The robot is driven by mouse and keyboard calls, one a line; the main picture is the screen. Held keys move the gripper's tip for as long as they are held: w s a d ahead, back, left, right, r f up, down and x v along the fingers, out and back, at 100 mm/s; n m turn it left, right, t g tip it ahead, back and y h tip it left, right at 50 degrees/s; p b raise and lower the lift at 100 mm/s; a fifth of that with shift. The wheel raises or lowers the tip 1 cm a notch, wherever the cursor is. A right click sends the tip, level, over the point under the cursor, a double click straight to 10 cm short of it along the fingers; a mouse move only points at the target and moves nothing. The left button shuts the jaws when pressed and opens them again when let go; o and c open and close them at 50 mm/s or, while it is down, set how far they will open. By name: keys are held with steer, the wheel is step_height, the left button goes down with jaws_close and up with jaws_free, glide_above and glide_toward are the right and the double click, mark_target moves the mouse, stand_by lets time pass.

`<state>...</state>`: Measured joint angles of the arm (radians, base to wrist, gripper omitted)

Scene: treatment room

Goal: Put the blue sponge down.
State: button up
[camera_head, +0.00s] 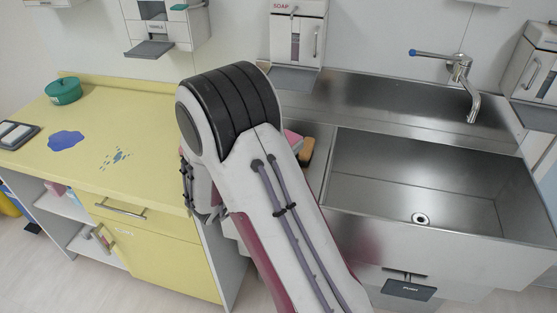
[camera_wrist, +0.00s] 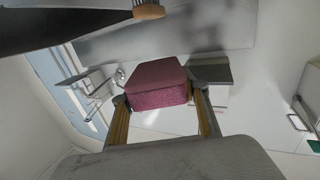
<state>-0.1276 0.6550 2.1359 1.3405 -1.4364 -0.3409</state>
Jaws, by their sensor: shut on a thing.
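My gripper (camera_wrist: 160,100) is shut on a pink-magenta block, which looks like a sponge (camera_wrist: 157,94), in the wrist view. The block sits between the two yellowish fingers, clear of any surface I can make out. No blue sponge is clearly visible in either view.
An orange-brown block (camera_head: 306,151) lies by the steel sink (camera_head: 420,180). Much of the counter is bare.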

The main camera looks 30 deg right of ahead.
steer(key=shift+f, duration=2.85)
steer(key=shift+f, duration=2.1)
steer(key=shift+f, duration=0.15)
steer(key=o, duration=0.8)
steer(key=shift+c, duration=0.2)
steer(key=shift+a+r, duration=0.15)
steer(key=shift+r, duration=0.05)
steer(key=v, duration=1.1)
steer(key=shift+s+a, duration=0.2)
steer(key=shift+a, duration=0.1)
